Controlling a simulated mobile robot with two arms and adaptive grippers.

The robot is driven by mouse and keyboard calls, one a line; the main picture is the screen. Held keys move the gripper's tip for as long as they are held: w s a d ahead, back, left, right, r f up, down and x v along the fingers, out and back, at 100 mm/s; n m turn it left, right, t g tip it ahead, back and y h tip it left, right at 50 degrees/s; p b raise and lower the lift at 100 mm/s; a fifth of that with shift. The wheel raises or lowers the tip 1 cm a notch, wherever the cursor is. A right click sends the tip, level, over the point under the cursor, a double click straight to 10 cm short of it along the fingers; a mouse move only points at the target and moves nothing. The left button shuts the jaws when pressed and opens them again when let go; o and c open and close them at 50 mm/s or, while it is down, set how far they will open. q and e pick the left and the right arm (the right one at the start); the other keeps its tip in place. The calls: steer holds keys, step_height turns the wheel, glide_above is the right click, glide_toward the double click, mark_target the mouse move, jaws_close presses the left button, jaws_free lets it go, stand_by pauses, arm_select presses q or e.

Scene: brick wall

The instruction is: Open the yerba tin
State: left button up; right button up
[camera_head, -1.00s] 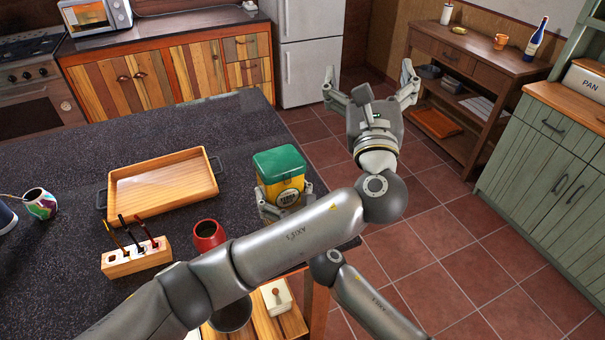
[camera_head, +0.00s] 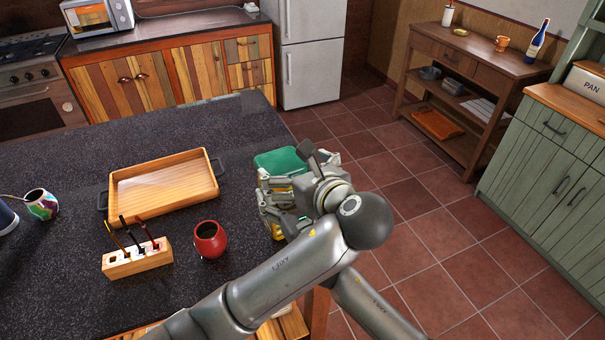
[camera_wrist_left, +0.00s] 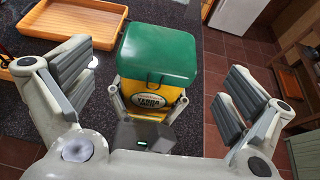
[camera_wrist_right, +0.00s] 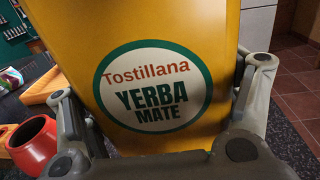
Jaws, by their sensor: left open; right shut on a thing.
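The yerba tin is yellow with a green lid (camera_head: 279,161) and stands near the corner of the dark counter. Its yellow body with the Yerba Mate label (camera_wrist_right: 155,90) fills the right wrist view. My right gripper (camera_wrist_right: 165,115) is shut on the tin's body, one finger on each side. My left gripper (camera_wrist_left: 160,88) is open and empty, its fingers spread to either side of the tin and apart from it. The lid looks closed in the left wrist view (camera_wrist_left: 158,52). In the head view, my left gripper and arm hide most of the tin's body and my right gripper.
A wooden tray (camera_head: 163,187) with dark handles lies left of the tin. A red mate cup (camera_head: 210,240) and a wooden holder (camera_head: 137,257) with several thin utensils stand in front. A patterned mate cup (camera_head: 41,204) is far left. The counter ends just right of the tin.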

mark_target(279, 159)
arm_select(q)
steer(key=x, duration=0.8)
steer(key=shift+w, duration=0.2)
steer(key=c, duration=0.9)
steer(key=shift+r, duration=0.15)
steer(key=shift+r, duration=0.95)
